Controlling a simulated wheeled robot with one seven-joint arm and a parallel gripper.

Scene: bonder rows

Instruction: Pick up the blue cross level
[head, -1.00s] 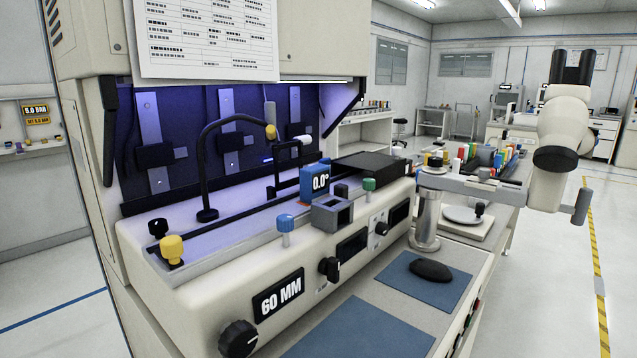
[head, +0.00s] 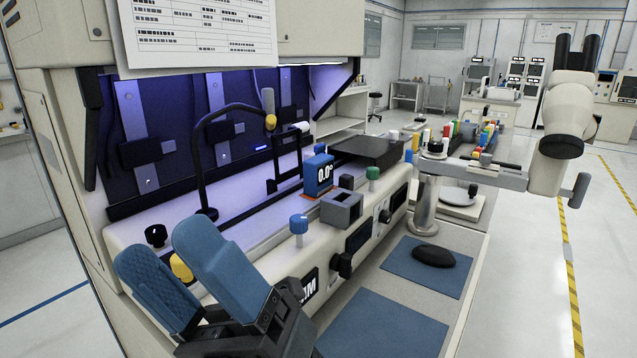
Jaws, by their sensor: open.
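My gripper (head: 175,250) has blue padded fingers and is in the lower left of the head view. Its fingers are apart with nothing seen between them. It is left of the level and nearer to the camera, well apart from it. It hides part of the yellow knob and the front panel.
The grey block (head: 342,208) and a blue-topped knob (head: 299,228) stand in front of the level. A black curved arm (head: 203,150) rises to its left. A black flat box (head: 367,152) lies behind right. A microscope (head: 562,110) stands at right. Blue mats (head: 385,325) lie on the bench.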

